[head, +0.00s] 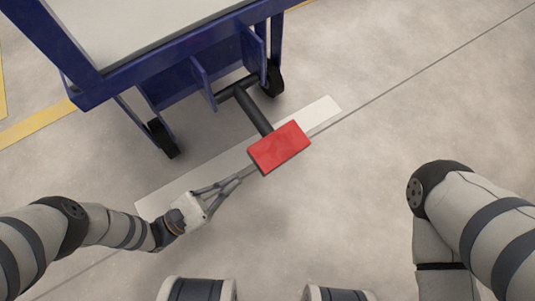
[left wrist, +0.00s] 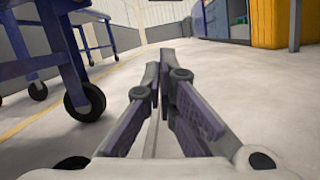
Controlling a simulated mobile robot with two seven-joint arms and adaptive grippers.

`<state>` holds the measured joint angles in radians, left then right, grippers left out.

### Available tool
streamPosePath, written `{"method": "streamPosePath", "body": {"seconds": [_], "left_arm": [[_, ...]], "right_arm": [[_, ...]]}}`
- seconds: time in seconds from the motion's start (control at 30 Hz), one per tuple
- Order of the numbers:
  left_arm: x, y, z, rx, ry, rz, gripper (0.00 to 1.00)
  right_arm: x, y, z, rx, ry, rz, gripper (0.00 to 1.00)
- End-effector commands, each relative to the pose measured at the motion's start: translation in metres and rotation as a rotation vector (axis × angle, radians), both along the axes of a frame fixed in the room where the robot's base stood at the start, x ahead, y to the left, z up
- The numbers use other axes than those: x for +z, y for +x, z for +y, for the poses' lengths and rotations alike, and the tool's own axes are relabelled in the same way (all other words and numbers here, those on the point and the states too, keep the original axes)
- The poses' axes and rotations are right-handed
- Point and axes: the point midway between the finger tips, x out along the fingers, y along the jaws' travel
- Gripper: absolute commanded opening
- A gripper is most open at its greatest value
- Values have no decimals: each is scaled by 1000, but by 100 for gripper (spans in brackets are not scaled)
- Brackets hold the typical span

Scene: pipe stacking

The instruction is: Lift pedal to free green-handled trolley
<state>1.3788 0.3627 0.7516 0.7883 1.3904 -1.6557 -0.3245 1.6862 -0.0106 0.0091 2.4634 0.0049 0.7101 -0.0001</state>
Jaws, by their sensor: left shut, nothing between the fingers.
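The red pedal (head: 280,147) sits at the end of a dark bar (head: 251,109) that runs from the lower frame of the blue trolley (head: 180,82). My left gripper (head: 240,177) is shut and empty, its fingertips close to the pedal's lower left edge. I cannot tell whether the tips touch it or reach under it. In the left wrist view, the two fingers (left wrist: 167,58) meet at their tips, and the pedal cannot be made out. No green handle shows. My right arm is at the right of the head view, its gripper out of view.
Trolley wheels (head: 163,138) (head: 273,78) stand on the floor on both sides of the bar. A pale strip (head: 322,112) lies on the floor below the pedal. The left wrist view shows a yellow cabinet (left wrist: 271,22) far off. Floor right of the pedal is clear.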

Motion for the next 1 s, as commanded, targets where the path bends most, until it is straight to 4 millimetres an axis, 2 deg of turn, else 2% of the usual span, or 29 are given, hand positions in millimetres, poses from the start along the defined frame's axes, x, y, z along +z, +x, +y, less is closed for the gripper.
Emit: {"method": "streamPosePath", "body": {"seconds": [0.17, 0.27, 0.7, 0.8, 1.0], "left_arm": [[1, 1, -2, -3, 0, 1, 0], [4, 7, -10, -4, -2, 1, 0], [28, 59, -81, -7, -1, 2, 0], [43, 55, -81, -6, 0, 5, 0], [60, 52, -83, -6, 0, 5, 0]], "right_arm": [[0, 0, 0, 0, 0, 0, 0], [0, 0, 0, 0, 0, 0, 0], [-4, 1, 1, 0, 2, -2, 0], [-3, 0, 1, 0, 1, -1, 0], [-4, 1, 1, 0, 1, -2, 0]]}}
